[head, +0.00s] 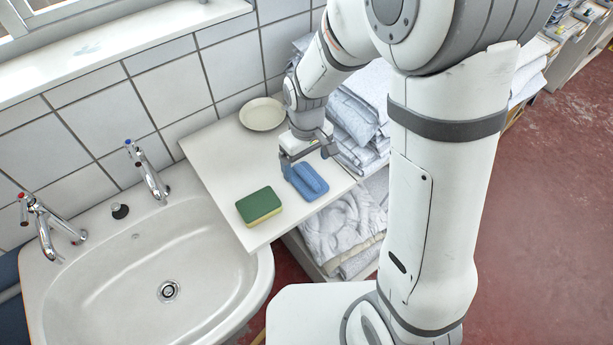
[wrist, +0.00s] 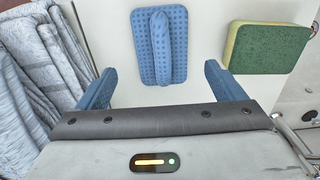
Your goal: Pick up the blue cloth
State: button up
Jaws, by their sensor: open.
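The blue cloth (head: 306,181) lies on the white board (head: 222,166) beside the sink, with a raised fold along its middle. In the wrist view the blue cloth (wrist: 159,46) lies ahead of the fingertips, between their lines, with its fold pointing toward the gripper. My gripper (head: 306,161) is over the board just behind the cloth in the head view. In the wrist view my gripper (wrist: 158,78) has its two blue fingers wide apart with nothing between them. I cannot tell its exact height above the board.
A green and yellow sponge (head: 260,206) lies left of the cloth; it also shows in the wrist view (wrist: 267,46). A pale plate (head: 262,114) lies at the back. Folded linens (head: 355,120) are stacked to the right. The sink (head: 150,270) is at the left.

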aim_at(305, 172)
notch_tip(305, 172, down, 5)
jog(key=shift+s+a+r+p, duration=0.1)
jog(key=shift+a+p, duration=0.05)
jog(key=shift+p, duration=0.3)
jog(key=c, duration=1.1)
jog(key=shift+c, duration=0.2)
jog(key=shift+r, duration=0.1)
notch_tip(305, 172, up, 10)
jog(key=shift+f+b, duration=0.1)
jog(key=shift+b, duration=0.4)
